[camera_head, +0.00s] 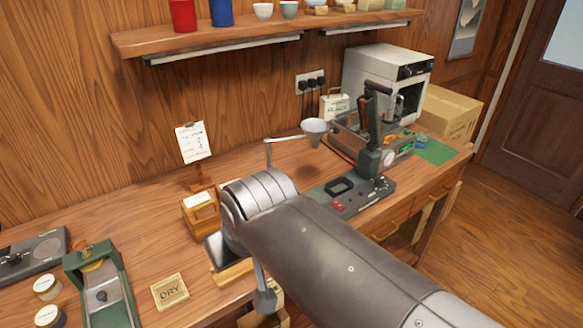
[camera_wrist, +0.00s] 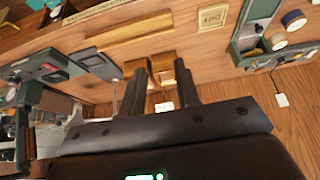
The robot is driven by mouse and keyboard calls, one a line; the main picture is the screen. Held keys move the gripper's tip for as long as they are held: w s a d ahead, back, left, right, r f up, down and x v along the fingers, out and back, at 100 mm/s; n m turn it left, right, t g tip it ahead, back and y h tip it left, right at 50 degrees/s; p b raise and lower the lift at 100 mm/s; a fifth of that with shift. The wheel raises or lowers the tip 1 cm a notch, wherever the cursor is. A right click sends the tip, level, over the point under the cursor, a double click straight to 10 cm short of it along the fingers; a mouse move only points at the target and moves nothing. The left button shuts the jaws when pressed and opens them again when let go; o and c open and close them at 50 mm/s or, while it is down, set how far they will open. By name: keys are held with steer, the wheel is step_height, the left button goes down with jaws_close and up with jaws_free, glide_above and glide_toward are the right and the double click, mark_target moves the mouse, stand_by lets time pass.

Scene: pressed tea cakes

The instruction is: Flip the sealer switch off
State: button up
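A dark green machine (camera_head: 350,196) with an upright black lever stands right of centre on the bench. A small red switch (camera_head: 338,205) is on its base; whether it is on or off is too small to tell. I take this machine for the sealer, though no label confirms it. In the wrist view the machine is at the left, with its red part (camera_wrist: 50,68). My gripper (camera_wrist: 160,85) has its two dark fingers apart, with nothing held between them. In the head view my arm hides most of the gripper, which is left of the machine.
A small wooden box (camera_head: 200,215) and a card stand (camera_head: 193,143) are near my gripper. A funnel (camera_head: 314,127) on a stand is behind the machine. A shelf (camera_head: 220,43) hangs above.

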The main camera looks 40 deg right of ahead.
steer(key=shift+o, duration=1.3)
steer(key=w+d+r+g+h, duration=0.1)
steer(key=w+d+g, duration=0.1)
steer(key=w+d, duration=0.5)
steer(key=shift+w+r+h, duration=0.2)
steer(key=shift+r+h, duration=0.1)
steer(key=shift+h, duration=0.1)
steer(key=g+y, duration=0.2)
steer(key=g, duration=0.2)
glide_above(336, 202)
step_height(336, 202, down, 8)
step_height(336, 202, down, 10)
steer(key=shift+f, duration=0.2)
steer(key=shift+c, duration=0.2)
